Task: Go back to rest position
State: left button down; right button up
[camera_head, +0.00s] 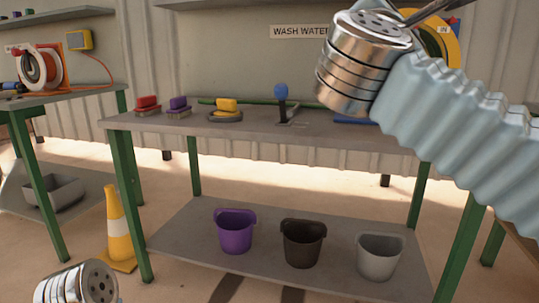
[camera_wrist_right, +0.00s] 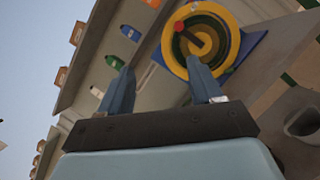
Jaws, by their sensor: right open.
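My right arm is raised across the upper right of the head view, its metal wrist joint (camera_head: 362,65) in front of the wall and above the bench. In the right wrist view my right gripper (camera_wrist_right: 160,64) has its two fingers wide apart, with nothing between them. It points toward a yellow, round reel (camera_wrist_right: 203,42) on the wall; whether it touches anything there is not visible, but it looks apart. A metal joint of my left arm (camera_head: 80,285) shows at the bottom left of the head view. My left gripper is outside the picture.
A grey bench (camera_head: 330,143) with green legs holds a red brush (camera_head: 147,105), a purple brush (camera_head: 178,106), a yellow-topped tool and a blue-knobbed device (camera_head: 283,105). A purple bucket (camera_head: 234,235), a black bucket (camera_head: 302,245) and a grey bucket (camera_head: 379,257) stand on its lower shelf. A cone (camera_head: 118,232) stands left.

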jog(key=w+a+f+n+t+y+p, duration=0.1)
jog(key=w+a+f+n+y+p, duration=0.15)
jog(key=w+f+n, duration=0.5)
jog(key=w+a+f+n+t+y+p, duration=0.1)
jog(key=w+a+f+n+y, duration=0.25)
jog(key=w+f+n, duration=0.4)
jog(key=w+a+f+n+g+y+p, duration=0.1)
jog(key=w+a+f+n+g+y, duration=0.15)
jog(key=f+n, duration=0.8)
jog(key=w+a+f+n+g+y+p, duration=0.1)
jog(key=w+f+n+g+y+p, duration=0.3)
jog(key=f, duration=1.1)
jog(key=s+d+f+n+g, duration=0.15)
jog(key=s+f+n, duration=0.25)
jog(key=f, duration=0.5)
jog(key=s+a+f+n+g+y, duration=0.1)
jog(key=s+f+n+g, duration=0.1)
jog(key=s+f+n, duration=0.45)
jog(key=s+d+f+n+g, duration=0.1)
jog(key=s+f+n+g, duration=0.15)
jog(key=f, duration=0.85)
jog(key=s+d+f+n+g+y+p, duration=0.1)
jog(key=s+f+n+g, duration=0.2)
jog(key=s, duration=0.9)
jog(key=s+f+n+g+p, duration=0.2)
jog(key=s+f+n+g, duration=0.2)
jog(key=s+f, duration=0.3)
jog(key=s, duration=0.5)
jog(key=shift+s+d+f+n+y, duration=0.15)
jog(key=shift+d+f+n+y, duration=0.2)
